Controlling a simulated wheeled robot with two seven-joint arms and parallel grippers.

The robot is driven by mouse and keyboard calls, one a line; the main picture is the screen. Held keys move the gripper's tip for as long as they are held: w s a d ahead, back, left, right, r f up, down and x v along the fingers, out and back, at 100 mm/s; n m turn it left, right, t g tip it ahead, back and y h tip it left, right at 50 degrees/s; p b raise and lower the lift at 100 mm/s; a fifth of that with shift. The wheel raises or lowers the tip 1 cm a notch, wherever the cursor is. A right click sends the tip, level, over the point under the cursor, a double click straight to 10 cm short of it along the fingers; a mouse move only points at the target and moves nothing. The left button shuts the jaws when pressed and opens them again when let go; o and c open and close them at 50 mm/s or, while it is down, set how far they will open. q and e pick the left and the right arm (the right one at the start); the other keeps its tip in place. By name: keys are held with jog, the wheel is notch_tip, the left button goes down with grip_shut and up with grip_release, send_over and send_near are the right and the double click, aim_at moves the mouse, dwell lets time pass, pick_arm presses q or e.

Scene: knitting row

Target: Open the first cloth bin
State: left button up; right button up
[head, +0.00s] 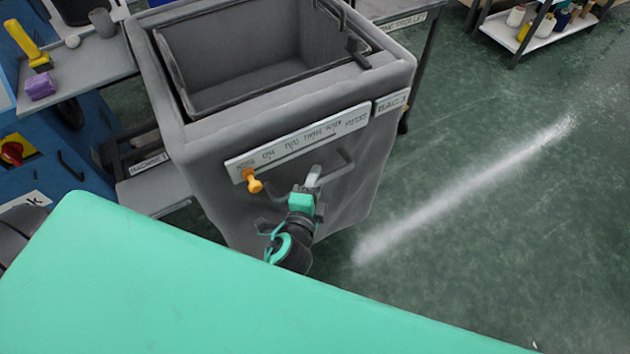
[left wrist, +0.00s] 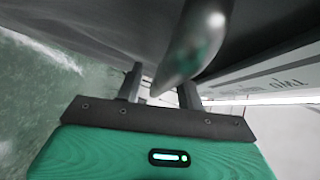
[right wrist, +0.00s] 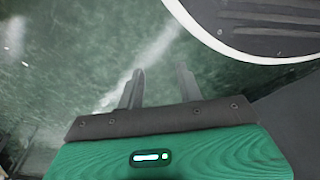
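A grey cloth bin (head: 350,205) stands in the middle of the head view, with its hollow inside visible from above. Its front carries a pale lettered strip (head: 300,140), an orange knob (head: 254,184) and a grey bar handle (head: 345,165). My left gripper (head: 313,178) is at the front face, by the handle below the strip. In the left wrist view, a rounded grey bar (left wrist: 200,35) comes down between the spread left fingers; I cannot tell whether they touch it. My right gripper (right wrist: 160,90) is open and empty over the green floor, seen only in the right wrist view.
A small label (head: 391,103) beginning "BAG" sits at the bin's right corner. A grey table (head: 95,62) with a yellow tool and purple block is at the left. A white shelf (head: 520,38) with several bottles stands top right. Green floor (head: 500,210) is clear on the right.

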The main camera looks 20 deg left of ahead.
pick_arm(q)
jog(key=shift+s, duration=0.1)
